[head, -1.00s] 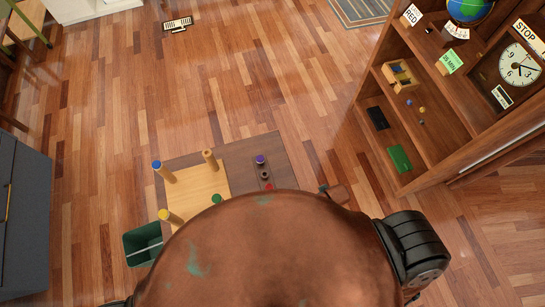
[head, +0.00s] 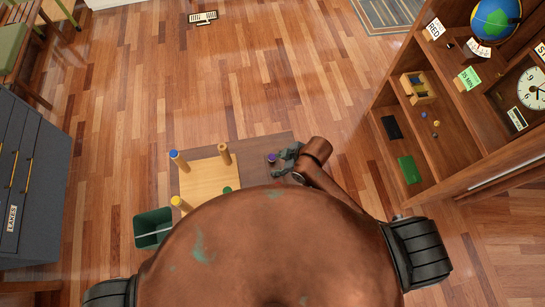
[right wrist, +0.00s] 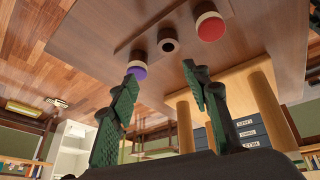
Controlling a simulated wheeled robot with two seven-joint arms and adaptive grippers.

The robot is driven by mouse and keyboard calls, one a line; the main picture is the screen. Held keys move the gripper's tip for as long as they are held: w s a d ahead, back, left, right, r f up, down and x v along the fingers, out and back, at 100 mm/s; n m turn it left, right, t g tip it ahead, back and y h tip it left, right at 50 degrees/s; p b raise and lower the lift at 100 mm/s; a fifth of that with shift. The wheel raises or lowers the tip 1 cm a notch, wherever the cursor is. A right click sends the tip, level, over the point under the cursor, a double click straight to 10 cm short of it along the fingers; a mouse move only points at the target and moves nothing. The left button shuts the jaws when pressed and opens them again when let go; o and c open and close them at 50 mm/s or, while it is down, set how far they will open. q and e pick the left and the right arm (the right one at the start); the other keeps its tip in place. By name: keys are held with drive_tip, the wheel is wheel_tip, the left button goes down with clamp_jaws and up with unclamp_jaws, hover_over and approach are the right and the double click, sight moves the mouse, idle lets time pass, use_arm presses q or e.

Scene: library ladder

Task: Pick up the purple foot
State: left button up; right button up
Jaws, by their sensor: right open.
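The purple foot (head: 271,157), a small round cap, stands at one end of a narrow dark strip on the brown mat (head: 262,146). In the right wrist view the purple foot (right wrist: 137,73) has a pale body and a purple end. My right gripper (head: 288,158) is just right of it in the head view. In the right wrist view my right gripper (right wrist: 160,76) is open and empty. One fingertip is right by the purple foot, partly overlapping it; I cannot tell if they touch. My left gripper is not in view.
The strip has an empty dark ring (right wrist: 168,45) and a red foot (right wrist: 210,27). A light wooden board (head: 203,180) with upright legs, some coloured-ended, stands left of the strip. A green bin (head: 152,230) is at lower left. A bookcase (head: 440,150) is at right.

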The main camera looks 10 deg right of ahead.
drive_tip(key=w+a+r+n+g, duration=0.1)
drive_tip(key=w+a+n+g, duration=0.1)
drive_tip(key=a+n, duration=0.55)
drive_tip(key=r+n+g+h, duration=0.1)
drive_tip(key=n+h, duration=0.3)
drive_tip(key=n, duration=0.4)
hover_over(272, 156)
drive_tip(key=shift+d+m, duration=0.1)
drive_tip(key=shift+m, duration=0.15)
drive_tip(key=shift+d+f, duration=0.15)
drive_tip(key=f, duration=0.7)
drive_tip(key=shift+a+f, duration=0.2)
drive_tip(key=shift+c, duration=0.4)
drive_tip(key=c, duration=0.8)
drive_tip(key=shift+o, duration=0.2)
